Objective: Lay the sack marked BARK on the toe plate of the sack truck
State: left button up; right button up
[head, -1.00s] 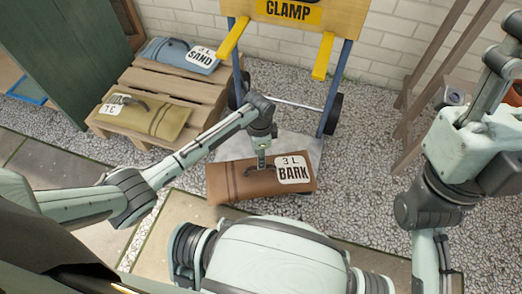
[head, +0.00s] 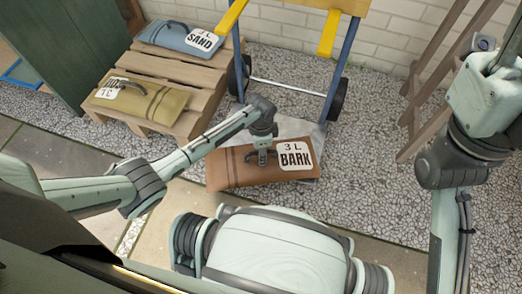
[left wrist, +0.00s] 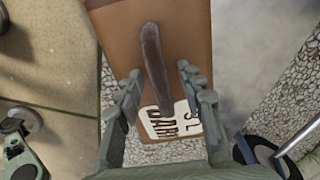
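The brown BARK sack (head: 232,170) lies flat at the sack truck's foot, its label facing up. It covers the near part of the grey toe plate (head: 300,128), which shows behind it and at its right end. How much of the sack rests on the plate is hidden. My left gripper (head: 263,158) is at the sack's dark handle. In the left wrist view, my left gripper (left wrist: 163,97) has its fingers apart, one on each side of the handle (left wrist: 153,60); the brown sack (left wrist: 185,50) lies below. My right gripper is out of view.
The blue SAND sack (head: 180,36) and an olive sack (head: 150,107) lie on a wooden pallet (head: 175,68) at left. The truck's blue frame (head: 346,68) and wheels stand behind the BARK sack. A wooden stand (head: 425,115) is at right, with open gravel (head: 375,130) between.

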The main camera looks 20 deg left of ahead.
pick_arm(q)
jog(key=shift+c, duration=0.6)
grip_shut()
jog(key=shift+w, duration=0.1)
